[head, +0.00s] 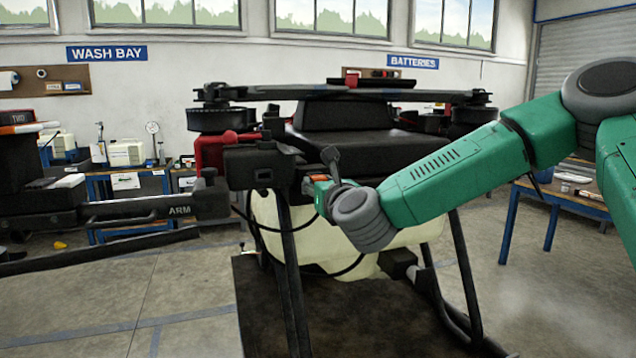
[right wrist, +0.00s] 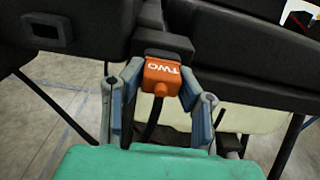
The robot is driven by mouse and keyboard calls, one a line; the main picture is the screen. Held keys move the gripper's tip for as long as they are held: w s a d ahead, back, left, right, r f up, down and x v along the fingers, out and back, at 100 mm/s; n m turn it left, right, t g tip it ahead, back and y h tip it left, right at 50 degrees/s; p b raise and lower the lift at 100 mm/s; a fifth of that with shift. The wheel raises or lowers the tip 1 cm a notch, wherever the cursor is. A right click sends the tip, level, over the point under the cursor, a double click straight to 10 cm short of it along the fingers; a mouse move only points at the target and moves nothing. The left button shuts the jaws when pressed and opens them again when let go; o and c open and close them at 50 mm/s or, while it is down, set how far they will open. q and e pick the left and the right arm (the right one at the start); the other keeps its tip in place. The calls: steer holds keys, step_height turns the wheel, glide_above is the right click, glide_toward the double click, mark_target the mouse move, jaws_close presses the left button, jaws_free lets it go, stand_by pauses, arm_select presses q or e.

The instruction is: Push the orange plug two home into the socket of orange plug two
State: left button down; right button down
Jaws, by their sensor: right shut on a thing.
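The orange plug two (right wrist: 160,78), marked TWO, sits between the fingers of my right gripper (right wrist: 160,88) in the right wrist view. The gripper is shut on it. The plug's far end meets a dark socket block (right wrist: 163,50) on the drone. How deep it sits inside cannot be told. A black cable hangs from the plug's near end. In the head view my right gripper (head: 325,178) is at the drone's body, with a small bit of orange showing; my own wrist hides most of it. My left gripper is not in view.
The drone's black body (head: 350,145) stands over a pale tank (head: 270,222) with dark landing legs. A drone arm marked ARM (head: 150,208) reaches in from the left. A blue-legged table (head: 555,195) stands right. The floor at front left is mostly clear.

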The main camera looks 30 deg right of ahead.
steer(key=shift+s+a, duration=0.15)
steer(key=shift+s, duration=0.35)
steer(key=shift+b+v, duration=0.95)
steer(key=shift+v, duration=1.55)
